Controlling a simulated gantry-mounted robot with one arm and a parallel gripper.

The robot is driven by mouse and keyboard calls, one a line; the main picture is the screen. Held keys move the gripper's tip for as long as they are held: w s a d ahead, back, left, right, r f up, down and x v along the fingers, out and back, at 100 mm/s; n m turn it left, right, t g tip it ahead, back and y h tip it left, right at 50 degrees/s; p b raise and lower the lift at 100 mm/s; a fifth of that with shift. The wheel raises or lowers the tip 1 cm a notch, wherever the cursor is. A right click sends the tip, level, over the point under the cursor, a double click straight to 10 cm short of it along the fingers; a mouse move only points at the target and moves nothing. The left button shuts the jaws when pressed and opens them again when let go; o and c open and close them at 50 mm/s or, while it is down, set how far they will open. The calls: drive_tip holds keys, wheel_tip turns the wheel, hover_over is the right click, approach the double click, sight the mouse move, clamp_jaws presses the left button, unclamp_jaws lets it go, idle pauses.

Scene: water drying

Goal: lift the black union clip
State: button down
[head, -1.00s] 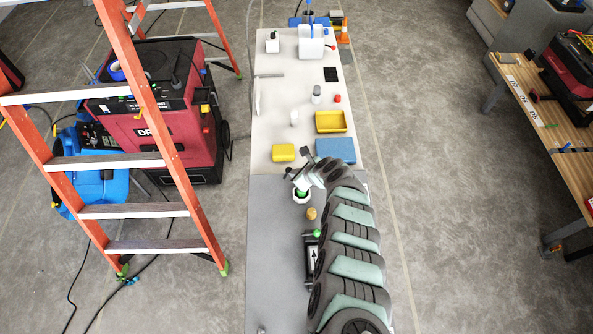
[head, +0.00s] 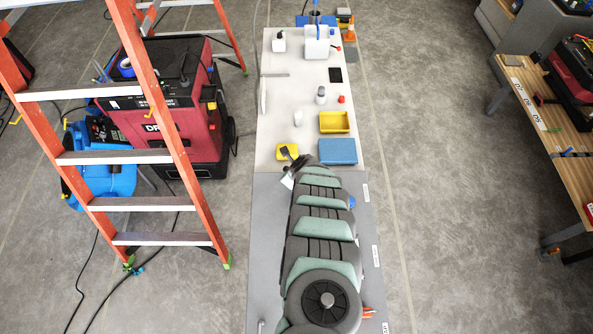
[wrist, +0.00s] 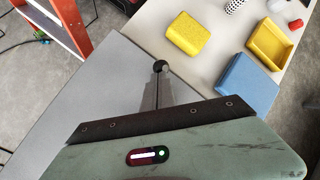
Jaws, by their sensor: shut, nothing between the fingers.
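My gripper (wrist: 159,78) is shut in the wrist view, its narrow grey fingers pointing at the grey part of the bench. A small round black piece (wrist: 160,66) shows right at the fingertips; I cannot tell whether it is the black union clip, part of the fingers, or something just beyond them. In the head view my arm covers most of the grey bench top and hides the fingertips. No other thing in view is clearly the clip.
The grey bench top (wrist: 112,84) is bare left of the fingers. An orange ladder (head: 145,75) stands left of the bench.

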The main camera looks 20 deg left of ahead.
drive_tip(key=shift+s+a, duration=0.25)
drive_tip(key=shift+a, duration=0.35)
drive_tip(key=shift+s+a, duration=0.25)
drive_tip(key=shift+a, duration=0.3)
drive_tip(key=shift+r+p, duration=0.7)
drive_tip(key=shift+r, duration=0.15)
drive_tip(key=shift+d, duration=0.1)
drive_tip(key=s+p+v, duration=0.1)
drive_tip(key=p+v, duration=0.4)
drive_tip(key=v, duration=0.8)
drive_tip(key=shift+s+f, duration=0.3)
drive_tip(key=shift+s, duration=0.05)
